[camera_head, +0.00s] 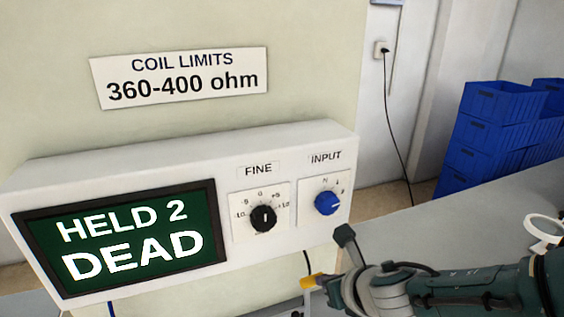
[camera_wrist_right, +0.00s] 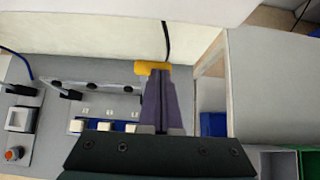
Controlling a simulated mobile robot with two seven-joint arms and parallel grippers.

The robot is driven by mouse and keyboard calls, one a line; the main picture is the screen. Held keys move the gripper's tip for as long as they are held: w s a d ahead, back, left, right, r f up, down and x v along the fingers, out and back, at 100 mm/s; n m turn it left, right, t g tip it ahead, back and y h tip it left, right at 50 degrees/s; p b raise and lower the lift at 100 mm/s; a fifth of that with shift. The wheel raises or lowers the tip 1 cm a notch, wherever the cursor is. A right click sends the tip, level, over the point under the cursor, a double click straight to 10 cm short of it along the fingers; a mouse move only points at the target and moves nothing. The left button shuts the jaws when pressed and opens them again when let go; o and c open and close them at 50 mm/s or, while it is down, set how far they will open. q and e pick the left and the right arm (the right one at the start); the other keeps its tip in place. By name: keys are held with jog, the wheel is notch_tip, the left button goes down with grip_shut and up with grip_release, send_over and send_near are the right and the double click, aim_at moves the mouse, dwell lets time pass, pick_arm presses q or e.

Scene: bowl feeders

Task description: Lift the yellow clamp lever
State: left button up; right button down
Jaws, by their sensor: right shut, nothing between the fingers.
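The yellow clamp lever (camera_head: 311,281) shows as a small yellow piece below the white display box, at the bottom of the head view. In the right wrist view the yellow lever (camera_wrist_right: 142,68) lies right at the tips of my right gripper, which partly cover it. My right gripper (camera_wrist_right: 161,74) is shut with nothing between its fingers. In the head view my right gripper (camera_head: 324,284) reaches in from the lower right, its tips beside the lever. I cannot tell whether they touch it. My left gripper is out of view.
The display box (camera_head: 100,165) reads "HELD 2 DEAD" and has a black FINE knob (camera_head: 263,218) and a blue INPUT knob (camera_head: 327,203). It overhangs the lever area. Blue crates (camera_head: 481,143) stand at the right. The right wrist view shows a grey panel with a red button (camera_wrist_right: 14,154).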

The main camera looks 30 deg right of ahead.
jog(key=shift+w+d+f, duration=0.2)
jog(key=shift+w+d, duration=0.15)
jog(key=shift+w, duration=0.2)
jog(key=shift+s+d+f+b, duration=0.1)
jog(key=shift+d+f+b, duration=0.15)
jog(key=shift+b, duration=0.05)
jog(key=shift+r, duration=0.1)
jog(key=p+v, duration=0.8)
jog(key=v, duration=0.2)
jog(key=shift+a+r, duration=0.3)
jog(key=shift+a, duration=0.1)
